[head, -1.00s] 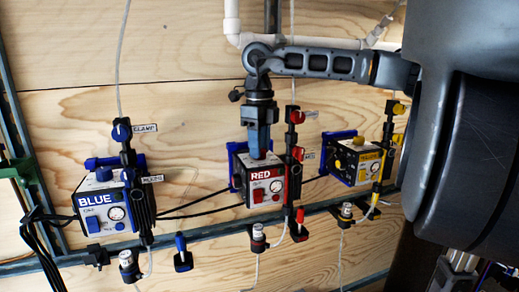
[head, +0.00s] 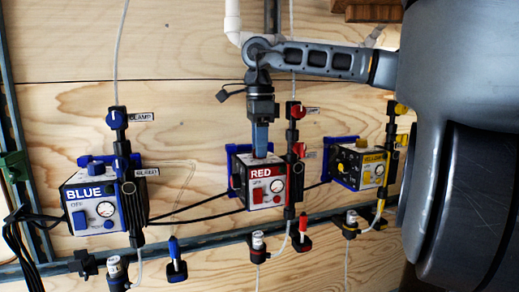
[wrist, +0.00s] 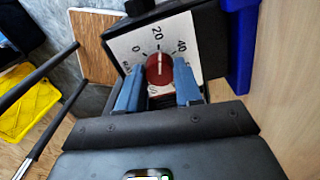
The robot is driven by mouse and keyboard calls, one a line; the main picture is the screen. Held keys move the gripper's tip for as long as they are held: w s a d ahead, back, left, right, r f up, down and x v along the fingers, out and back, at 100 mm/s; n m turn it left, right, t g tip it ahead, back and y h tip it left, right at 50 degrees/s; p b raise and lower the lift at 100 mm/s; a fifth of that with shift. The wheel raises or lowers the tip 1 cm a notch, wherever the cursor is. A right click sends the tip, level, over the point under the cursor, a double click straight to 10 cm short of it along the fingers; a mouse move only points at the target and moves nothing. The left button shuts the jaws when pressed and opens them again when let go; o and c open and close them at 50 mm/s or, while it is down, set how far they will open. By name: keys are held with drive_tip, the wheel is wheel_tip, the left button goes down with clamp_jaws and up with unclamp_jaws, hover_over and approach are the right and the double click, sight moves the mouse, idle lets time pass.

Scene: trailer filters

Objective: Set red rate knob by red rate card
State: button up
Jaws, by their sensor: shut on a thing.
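The red pump box (head: 262,189), labelled RED, is mounted on the wall between the blue and yellow boxes. My gripper (head: 261,150) points down onto its top face. In the wrist view the red rate knob (wrist: 160,69) sits on a white dial plate (wrist: 186,50) with marks including 0, 20 and 40. The blue fingers of my gripper (wrist: 158,92) are shut on the knob, one on each side. The knob's pale line points roughly toward 20. I cannot make out a red rate card in either view.
The blue box (head: 92,204) is on the left and the yellow box (head: 358,166) on the right. Red valves (head: 298,149) stand close to the right of my gripper. Black cables and a metal rail (head: 205,239) run along the wall.

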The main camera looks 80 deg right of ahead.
drive_tip(key=shift+n, duration=0.4)
drive_tip(key=o, duration=1)
drive_tip(key=shift+o, duration=0.2)
wheel_tip(320, 180, up, 8)
drive_tip(key=shift+f, duration=0.1)
idle(0.4)
